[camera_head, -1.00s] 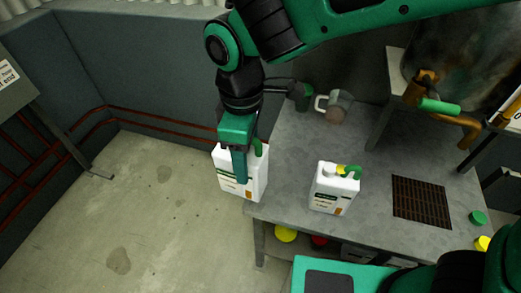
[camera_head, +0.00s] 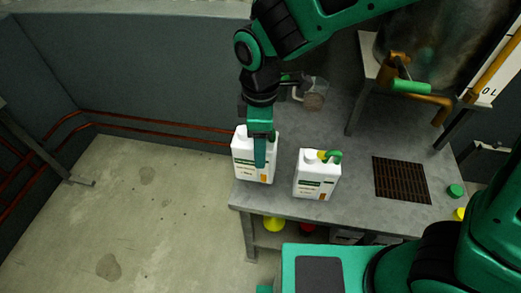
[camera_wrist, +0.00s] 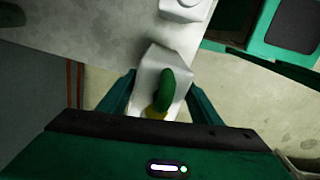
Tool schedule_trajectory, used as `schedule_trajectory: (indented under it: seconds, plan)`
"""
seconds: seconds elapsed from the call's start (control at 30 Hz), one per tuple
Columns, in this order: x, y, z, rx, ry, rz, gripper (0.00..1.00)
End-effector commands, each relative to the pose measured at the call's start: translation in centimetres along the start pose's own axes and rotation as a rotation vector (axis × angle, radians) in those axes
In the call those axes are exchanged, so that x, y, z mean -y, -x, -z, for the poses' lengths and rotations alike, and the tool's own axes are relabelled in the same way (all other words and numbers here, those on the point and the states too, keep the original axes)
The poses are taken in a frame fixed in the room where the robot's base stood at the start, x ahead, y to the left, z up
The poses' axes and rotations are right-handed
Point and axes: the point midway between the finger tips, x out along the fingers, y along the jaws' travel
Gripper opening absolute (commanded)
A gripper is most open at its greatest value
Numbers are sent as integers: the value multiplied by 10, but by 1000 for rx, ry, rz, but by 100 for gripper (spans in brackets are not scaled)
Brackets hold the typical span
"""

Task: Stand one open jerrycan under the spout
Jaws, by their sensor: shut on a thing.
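My gripper (camera_head: 262,150) is shut on a white jerrycan (camera_head: 243,162) over the left end of the metal table (camera_head: 350,208). This jerrycan looks upright; I cannot tell whether its base touches the table. In the wrist view the same jerrycan (camera_wrist: 152,62) sits between my fingers, with a green handle and a yellow part at its top. A second white jerrycan (camera_head: 315,178) with a green handle stands on the table just to the right. The brass spout (camera_head: 442,112) with a green lever is at the upper right, above a dark floor-like grate (camera_head: 402,180) in the tabletop.
A grey mug (camera_head: 313,97) stands behind the jerrycans. A green cap (camera_head: 455,190) and a yellow cap (camera_head: 460,213) lie right of the grate. A yellow item (camera_head: 273,224) sits below the tabletop. The tabletop between the second jerrycan and the grate is clear.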

Motion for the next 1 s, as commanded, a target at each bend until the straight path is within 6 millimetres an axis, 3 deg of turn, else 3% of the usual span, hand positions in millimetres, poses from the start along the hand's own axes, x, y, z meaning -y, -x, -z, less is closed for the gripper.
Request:
schedule_trajectory:
  seconds: [0.27,0.53,0.97,1.0]
  plan:
    - [-12,-14,-8,-1,3,0,1]
    - [-12,-46,-8,0,2,0,1]
    - [-12,-51,-8,-1,1,-1,1]
    - [-12,-51,-8,-1,2,0,68]
